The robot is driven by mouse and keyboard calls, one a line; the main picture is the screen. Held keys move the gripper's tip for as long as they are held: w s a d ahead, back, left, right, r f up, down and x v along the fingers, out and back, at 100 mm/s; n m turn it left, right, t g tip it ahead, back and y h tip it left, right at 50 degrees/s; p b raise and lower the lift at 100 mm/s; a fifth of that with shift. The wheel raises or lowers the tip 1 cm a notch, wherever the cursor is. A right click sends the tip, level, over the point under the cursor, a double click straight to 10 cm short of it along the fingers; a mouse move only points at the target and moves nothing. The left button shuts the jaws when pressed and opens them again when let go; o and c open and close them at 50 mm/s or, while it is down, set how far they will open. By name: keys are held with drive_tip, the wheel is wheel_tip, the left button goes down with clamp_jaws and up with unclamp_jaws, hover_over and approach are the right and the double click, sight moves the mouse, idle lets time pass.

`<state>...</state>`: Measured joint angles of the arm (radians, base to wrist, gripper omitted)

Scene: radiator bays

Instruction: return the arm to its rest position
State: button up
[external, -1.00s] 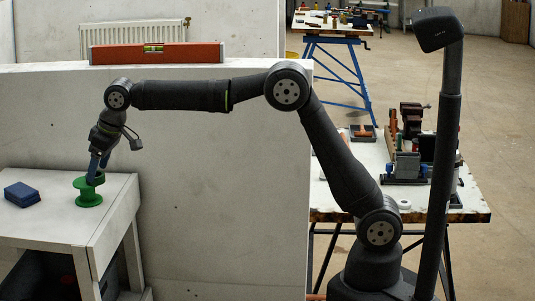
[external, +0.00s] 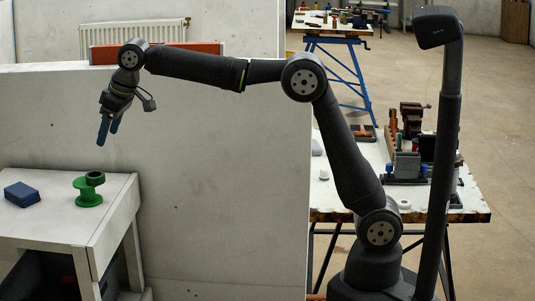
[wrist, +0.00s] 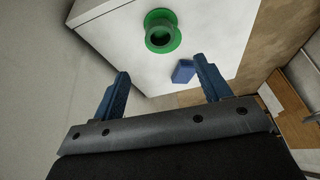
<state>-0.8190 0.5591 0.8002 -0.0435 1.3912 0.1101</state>
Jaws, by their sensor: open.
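My gripper (external: 109,132) hangs in the air, fingers pointing down, above and to the right of the green spool (external: 88,193). In the wrist view its two blue fingers (wrist: 162,88) are apart with nothing between them. In the wrist view the spool (wrist: 161,32) lies beyond the fingertips.
A blue block (external: 21,194) lies on the white table (external: 60,229) left of the spool. A pale partition wall (external: 225,190) stands beside the table, with an orange level (external: 205,47) on its top edge behind my arm. A cluttered workbench (external: 470,205) is at right.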

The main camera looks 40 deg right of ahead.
sight(96, 174)
drive_tip(key=x, duration=1.2)
drive_tip(key=shift+f, duration=0.2)
wheel_tip(96, 174, up, 3)
drive_tip(key=shift+f, duration=0.25)
drive_tip(key=shift+r, duration=0.7)
